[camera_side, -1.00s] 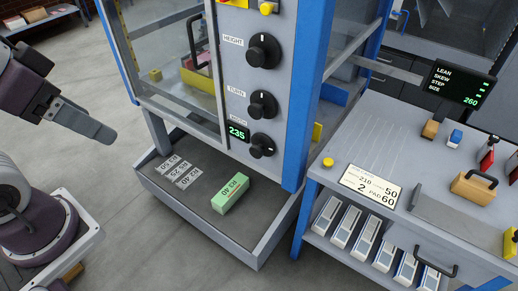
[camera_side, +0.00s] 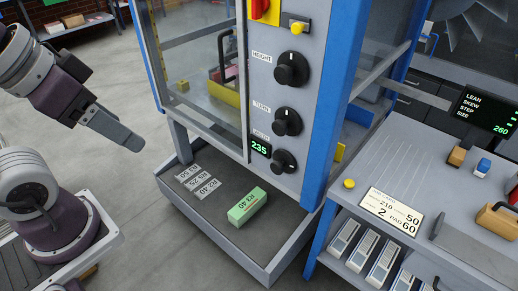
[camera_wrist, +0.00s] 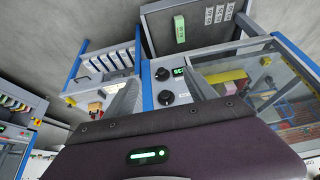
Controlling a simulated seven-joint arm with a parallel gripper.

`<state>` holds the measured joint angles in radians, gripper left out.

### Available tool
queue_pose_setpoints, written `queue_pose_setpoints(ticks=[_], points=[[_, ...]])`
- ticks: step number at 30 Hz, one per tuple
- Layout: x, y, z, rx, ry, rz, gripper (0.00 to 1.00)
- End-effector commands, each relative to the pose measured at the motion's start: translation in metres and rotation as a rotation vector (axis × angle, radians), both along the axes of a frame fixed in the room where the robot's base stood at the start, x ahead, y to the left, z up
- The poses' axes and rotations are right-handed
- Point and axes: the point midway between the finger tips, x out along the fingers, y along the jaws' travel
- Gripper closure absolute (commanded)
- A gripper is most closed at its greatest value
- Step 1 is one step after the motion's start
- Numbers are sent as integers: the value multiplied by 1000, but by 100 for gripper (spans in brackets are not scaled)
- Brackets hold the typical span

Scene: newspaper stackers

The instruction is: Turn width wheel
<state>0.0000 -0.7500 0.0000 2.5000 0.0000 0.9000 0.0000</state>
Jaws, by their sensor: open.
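The width wheel (camera_side: 284,161) is the lowest of three black knobs on the grey machine panel. Its small display (camera_side: 259,148) reads 235 in green. The turn knob (camera_side: 287,122) and the height knob (camera_side: 291,69) are above it. My gripper (camera_side: 137,143) is in the air well left of the panel, apart from the wheel and holding nothing. In the wrist view, the two grey fingers are spread, with the width wheel (camera_wrist: 163,74) and the turn knob (camera_wrist: 166,97) showing in the gap beyond them.
A blue machine post (camera_side: 332,120) stands right of the knobs. A card (camera_side: 391,211) with numbers lies on the right bench. Floor between arm and machine is clear.

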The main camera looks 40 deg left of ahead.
Motion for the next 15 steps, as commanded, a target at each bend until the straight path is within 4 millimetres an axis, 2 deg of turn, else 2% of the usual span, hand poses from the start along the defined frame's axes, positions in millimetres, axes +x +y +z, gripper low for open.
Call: queue_pose_setpoints(ticks=[8, 11, 15], points=[[0, 0, 1, 0, -1, 0, 37], [1, 0, 16, 0, -5, 0, 37], [5, 1, 55, -3, -11, 4, 37]])
